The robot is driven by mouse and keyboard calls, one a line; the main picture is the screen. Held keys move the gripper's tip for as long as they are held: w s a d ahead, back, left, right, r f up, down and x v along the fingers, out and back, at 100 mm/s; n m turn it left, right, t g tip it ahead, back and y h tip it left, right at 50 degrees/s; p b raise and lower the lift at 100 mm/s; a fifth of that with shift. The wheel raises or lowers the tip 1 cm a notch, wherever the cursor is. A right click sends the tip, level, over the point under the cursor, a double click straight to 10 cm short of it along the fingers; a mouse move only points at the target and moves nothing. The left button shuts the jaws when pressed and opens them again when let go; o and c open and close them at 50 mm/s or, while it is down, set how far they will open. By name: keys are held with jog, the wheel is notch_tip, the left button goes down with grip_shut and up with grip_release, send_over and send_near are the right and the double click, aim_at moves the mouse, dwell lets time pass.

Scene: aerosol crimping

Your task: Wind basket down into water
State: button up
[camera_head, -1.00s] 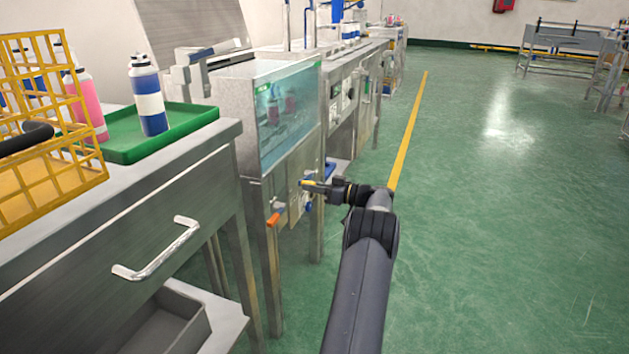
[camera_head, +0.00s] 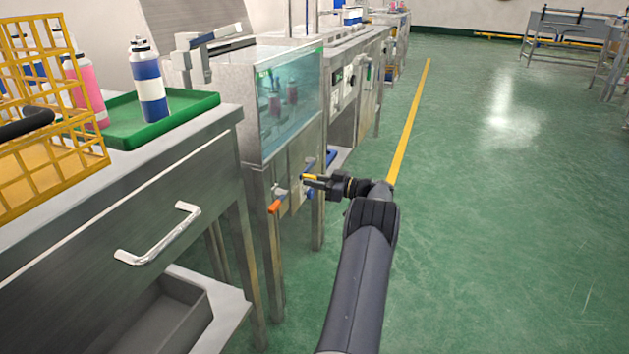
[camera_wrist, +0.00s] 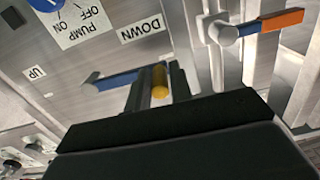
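The water tank (camera_head: 290,110) has a glass front, with pale blue water and bottles or cans inside. The basket in it cannot be made out clearly. My gripper (camera_head: 314,178) is at the lower front of the tank. In the wrist view my gripper (camera_wrist: 160,88) has its dark fingers on both sides of a yellow cylindrical grip (camera_wrist: 160,80) and appears closed on it. A DOWN label (camera_wrist: 144,29) and an UP label (camera_wrist: 36,73) are on the metal panel near the fingers.
An orange lever (camera_head: 274,206) is left of my gripper, and a blue lever (camera_wrist: 112,78) is close to the fingers. A yellow wire basket (camera_head: 50,180) and a green tray (camera_head: 185,114) with a bottle stand on the left bench.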

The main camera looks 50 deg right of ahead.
jog(key=o, duration=0.4)
jog(key=shift+s+d, duration=0.1)
jog(key=shift+s, duration=0.05)
jog(key=p+v, duration=0.3)
jog(key=v, duration=0.7)
jog(key=shift+s, duration=0.2)
